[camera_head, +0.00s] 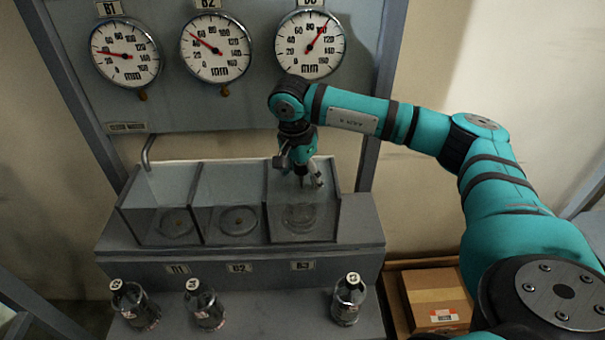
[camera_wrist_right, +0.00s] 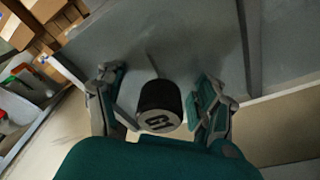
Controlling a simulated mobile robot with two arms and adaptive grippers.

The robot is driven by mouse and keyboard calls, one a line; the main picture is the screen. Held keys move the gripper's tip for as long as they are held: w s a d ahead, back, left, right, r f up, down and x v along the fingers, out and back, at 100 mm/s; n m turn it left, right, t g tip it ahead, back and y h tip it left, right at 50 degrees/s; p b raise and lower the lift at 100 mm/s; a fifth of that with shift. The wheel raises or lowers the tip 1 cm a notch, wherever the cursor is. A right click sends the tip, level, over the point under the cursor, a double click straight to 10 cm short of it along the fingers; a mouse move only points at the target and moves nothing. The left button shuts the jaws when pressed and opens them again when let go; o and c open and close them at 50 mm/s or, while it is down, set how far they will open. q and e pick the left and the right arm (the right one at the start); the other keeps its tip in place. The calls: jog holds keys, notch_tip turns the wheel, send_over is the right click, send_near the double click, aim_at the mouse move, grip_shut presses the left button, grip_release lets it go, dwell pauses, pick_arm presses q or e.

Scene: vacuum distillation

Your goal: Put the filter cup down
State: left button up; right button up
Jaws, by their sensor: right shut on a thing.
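My right gripper (camera_head: 303,178) reaches down into the right-hand compartment of the clear three-part box (camera_head: 203,200), labelled below its front. It is shut on the filter cup, whose dark round top (camera_wrist_right: 158,98) with a pale "G1"-like label sits between the fingers (camera_wrist_right: 160,110) in the right wrist view. In the head view a glassy round shape (camera_head: 300,216) shows below the fingertips, low in that compartment. I cannot tell whether it is the cup's lower part or whether it touches the floor. My left gripper is not in view.
The left and middle compartments each hold a round disc (camera_head: 176,222) with a small knob. Three pressure gauges (camera_head: 310,45) hang on the panel behind. A cardboard box (camera_head: 435,295) lies at lower right.

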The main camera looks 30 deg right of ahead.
jog(key=o, duration=1.7)
jog(key=shift+r, duration=0.15)
jog(key=shift+a+r, duration=0.15)
jog(key=shift+r, duration=0.1)
jog(key=r+b, duration=0.1)
jog(key=r, duration=0.2)
jog(key=a+r, duration=0.1)
jog(key=r, duration=0.2)
jog(key=r+b, duration=0.1)
jog(key=r, duration=0.3)
jog(key=shift+s+a+b, duration=0.15)
jog(key=shift+a+b, duration=0.05)
jog(key=shift+b, duration=0.1)
jog(key=shift+s+a+r, duration=0.1)
jog(key=shift+r, duration=0.55)
jog(key=shift+f, duration=0.1)
